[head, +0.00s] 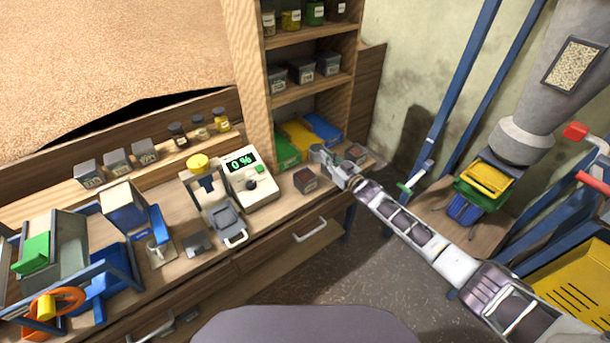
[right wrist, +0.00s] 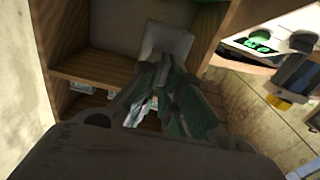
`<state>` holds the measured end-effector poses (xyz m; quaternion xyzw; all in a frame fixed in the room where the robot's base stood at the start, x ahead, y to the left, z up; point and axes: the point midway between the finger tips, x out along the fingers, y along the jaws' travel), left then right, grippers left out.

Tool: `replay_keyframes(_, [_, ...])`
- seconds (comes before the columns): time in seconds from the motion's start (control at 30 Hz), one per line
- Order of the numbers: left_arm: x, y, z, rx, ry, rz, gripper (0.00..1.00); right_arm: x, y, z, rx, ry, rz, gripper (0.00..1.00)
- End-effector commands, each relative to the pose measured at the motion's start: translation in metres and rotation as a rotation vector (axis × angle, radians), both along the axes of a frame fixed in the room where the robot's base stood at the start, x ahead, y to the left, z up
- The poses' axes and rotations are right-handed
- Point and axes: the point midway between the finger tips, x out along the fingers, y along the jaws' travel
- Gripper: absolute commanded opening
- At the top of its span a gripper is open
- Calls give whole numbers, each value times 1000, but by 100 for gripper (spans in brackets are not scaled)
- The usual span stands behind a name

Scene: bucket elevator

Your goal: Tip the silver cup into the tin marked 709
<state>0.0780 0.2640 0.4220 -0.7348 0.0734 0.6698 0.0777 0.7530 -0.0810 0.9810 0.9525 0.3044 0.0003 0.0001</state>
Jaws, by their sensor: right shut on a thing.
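My right gripper (head: 328,160) is at the far right end of the bench, shut on a small pale grey thing (head: 315,151). In the right wrist view the fingers (right wrist: 165,105) close around a light grey piece (right wrist: 168,42); it looks like the silver cup, but its shape and contents are unclear. An open-topped tin with dark contents (head: 306,180) stands on the bench just left of the gripper. Another similar tin (head: 356,153) is just right of it. Their markings are too small to read, so I cannot tell which is 709. My left gripper is not in view.
A white scale reading 0 % (head: 248,178) stands left of the gripper. Shelves (head: 315,88) with jars and grey tins rise behind it. Green, yellow and blue bins (head: 300,137) sit low on them. Blue posts and a hopper (head: 530,130) stand at right.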

Motion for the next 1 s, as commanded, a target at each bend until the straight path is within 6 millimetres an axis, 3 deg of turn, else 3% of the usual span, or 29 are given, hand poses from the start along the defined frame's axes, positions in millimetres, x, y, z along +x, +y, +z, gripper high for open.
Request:
replay_keyframes(0.37, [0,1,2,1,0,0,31,0,0,3,1,0,0,0])
replay_keyframes(0.63, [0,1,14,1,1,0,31,0,0,19,1,-1,0,0])
replay_keyframes(1.0, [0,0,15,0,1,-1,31,0,0,31,1,-1,0,0])
